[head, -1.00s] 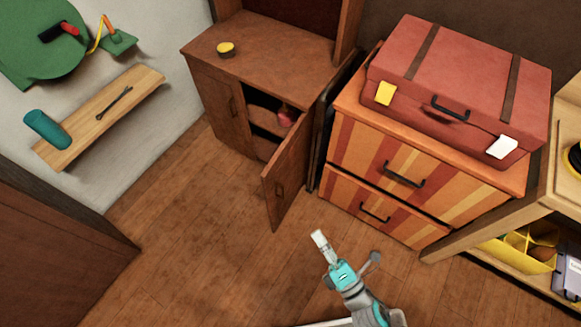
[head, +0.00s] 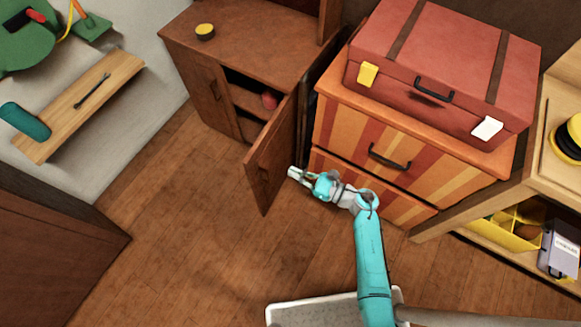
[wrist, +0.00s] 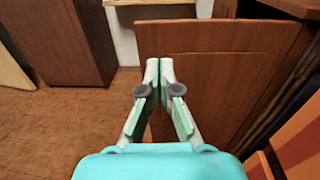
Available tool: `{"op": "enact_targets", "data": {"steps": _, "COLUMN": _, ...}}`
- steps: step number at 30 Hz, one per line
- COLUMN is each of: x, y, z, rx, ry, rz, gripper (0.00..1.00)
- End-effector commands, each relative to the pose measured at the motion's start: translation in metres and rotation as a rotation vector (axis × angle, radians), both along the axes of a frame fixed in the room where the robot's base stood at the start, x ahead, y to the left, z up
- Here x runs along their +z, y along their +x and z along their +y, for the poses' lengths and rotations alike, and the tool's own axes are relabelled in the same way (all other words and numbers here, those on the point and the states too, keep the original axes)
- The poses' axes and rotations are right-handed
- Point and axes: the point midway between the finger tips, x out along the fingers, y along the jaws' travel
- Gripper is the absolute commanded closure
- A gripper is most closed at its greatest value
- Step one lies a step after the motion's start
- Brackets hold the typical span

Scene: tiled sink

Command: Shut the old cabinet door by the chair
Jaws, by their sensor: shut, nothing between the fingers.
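The old brown cabinet (head: 245,55) stands at the back, with its left door shut. Its right door (head: 268,165) stands wide open, swung out toward the front; it also fills the middle right of the wrist view (wrist: 215,80). Inside the opening a round red thing (head: 269,100) sits on a shelf. My gripper (head: 293,173) is shut and empty, close to the right face of the open door. In the wrist view my gripper (wrist: 160,65) has its fingertips together in front of the door panel; I cannot tell whether they touch it. No chair shows.
An orange striped drawer chest (head: 340,130) with a red suitcase (head: 440,60) stands close right of the door. A yellow-and-black round thing (head: 205,32) lies on the cabinet top. The wooden floor (head: 180,220) left of the door is clear.

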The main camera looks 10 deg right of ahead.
Motion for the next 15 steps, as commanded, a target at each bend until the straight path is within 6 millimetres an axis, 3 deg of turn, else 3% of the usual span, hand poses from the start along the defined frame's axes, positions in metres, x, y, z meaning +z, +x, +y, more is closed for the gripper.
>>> {"op": "enact_targets", "data": {"steps": 15, "x": 0.001, "y": 0.051, "z": 0.078, "rx": 0.003, "ry": 0.003, "rz": 0.001, "gripper": 1.0}}
